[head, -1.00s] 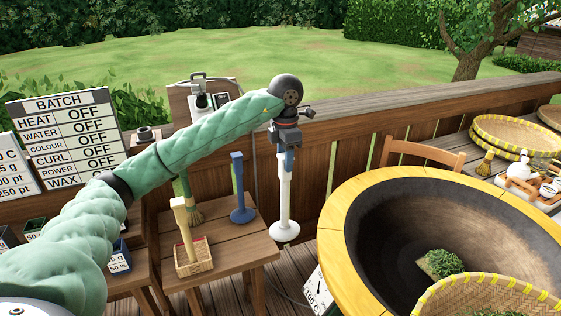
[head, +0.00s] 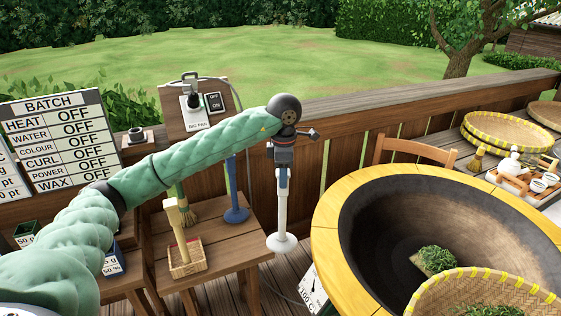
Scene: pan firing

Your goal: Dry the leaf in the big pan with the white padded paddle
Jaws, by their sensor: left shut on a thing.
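My left gripper (head: 282,165) is shut on the upper end of the white padded paddle (head: 282,212). The paddle hangs upright, its round white pad (head: 282,242) at the bottom, beside the right edge of the small wooden table. The big pan (head: 390,225) is a dark bowl with a yellow wooden rim, to the right of the paddle and apart from it. A clump of green leaf (head: 437,259) lies low in the pan. My right gripper is not in view.
A yellow-edged basket (head: 455,290) covers the pan's near right side. A railing (head: 350,115) and chair (head: 415,150) stand behind.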

